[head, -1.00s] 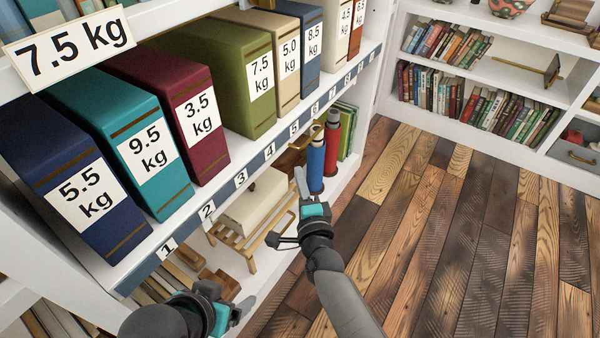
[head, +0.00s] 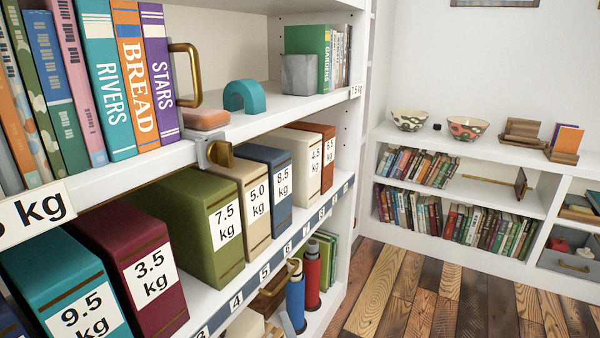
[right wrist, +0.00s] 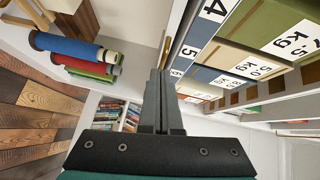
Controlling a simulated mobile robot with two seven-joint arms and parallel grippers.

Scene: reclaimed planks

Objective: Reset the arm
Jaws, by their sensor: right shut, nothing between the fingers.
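My right gripper (right wrist: 160,88) fills the lower middle of the right wrist view, its two fingers together with nothing between them. Only its fingertips (head: 289,324) show at the bottom edge of the head view, in front of the lower shelf, near a blue roll (head: 296,300). My left gripper is out of view. Weight-labelled box files stand in a row on the middle shelf, among them a green 7.5 kg one (head: 195,225) and a maroon 3.5 kg one (head: 130,275).
A red roll (head: 313,272) stands beside the blue one on the lower shelf. A low bookcase (head: 465,150) stands at the back right. The plank floor (head: 415,290) is clear.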

